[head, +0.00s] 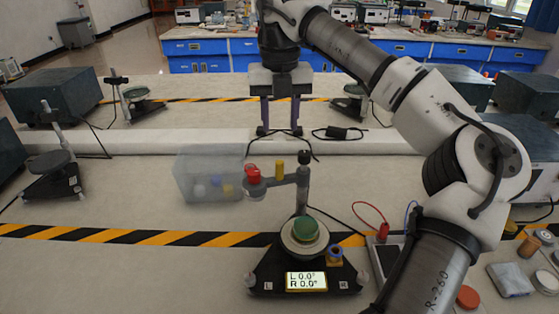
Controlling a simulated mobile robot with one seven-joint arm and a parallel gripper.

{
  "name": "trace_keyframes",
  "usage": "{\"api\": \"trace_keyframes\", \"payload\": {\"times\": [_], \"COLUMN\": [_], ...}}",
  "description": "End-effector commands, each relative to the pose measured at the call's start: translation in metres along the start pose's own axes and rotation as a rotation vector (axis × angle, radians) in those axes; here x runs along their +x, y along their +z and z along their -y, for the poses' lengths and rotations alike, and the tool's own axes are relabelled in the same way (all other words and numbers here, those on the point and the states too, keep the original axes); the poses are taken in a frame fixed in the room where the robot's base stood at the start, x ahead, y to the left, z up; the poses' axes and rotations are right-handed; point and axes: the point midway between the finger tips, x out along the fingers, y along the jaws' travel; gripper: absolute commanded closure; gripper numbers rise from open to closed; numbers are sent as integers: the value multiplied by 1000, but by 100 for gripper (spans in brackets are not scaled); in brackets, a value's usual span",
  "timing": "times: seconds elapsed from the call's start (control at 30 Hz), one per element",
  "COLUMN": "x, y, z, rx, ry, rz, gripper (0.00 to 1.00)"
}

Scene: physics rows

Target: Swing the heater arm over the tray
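A grey heater arm (280,182) reaches left from an upright post (303,200) on the black instrument base (262,272). The arm's outer end carries a red part (253,171), and a yellow peg (279,170) stands up along it. A round tray (304,230) with a green top sits low in front of the post. The outer end is left of the tray, not above it. My gripper (281,132) points down behind the heater arm, its two fingers apart with nothing visible between them.
A translucent box (200,178) with coloured items stands just left of the heater arm. Red and blue leads run to a box (388,255) at right. A white ledge (180,138) crosses behind, with a black adapter (340,133). The front left table is clear.

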Motion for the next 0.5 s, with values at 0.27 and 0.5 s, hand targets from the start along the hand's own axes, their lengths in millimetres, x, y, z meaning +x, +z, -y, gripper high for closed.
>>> {"api": "trace_keyframes", "payload": {"times": [0.27, 0.5], "x": [59, 100], "y": [-1, -1], "z": [0, 0], "rx": [-1, -1], "ry": [3, 3], "rz": [-5, -3], "gripper": [60, 60]}}
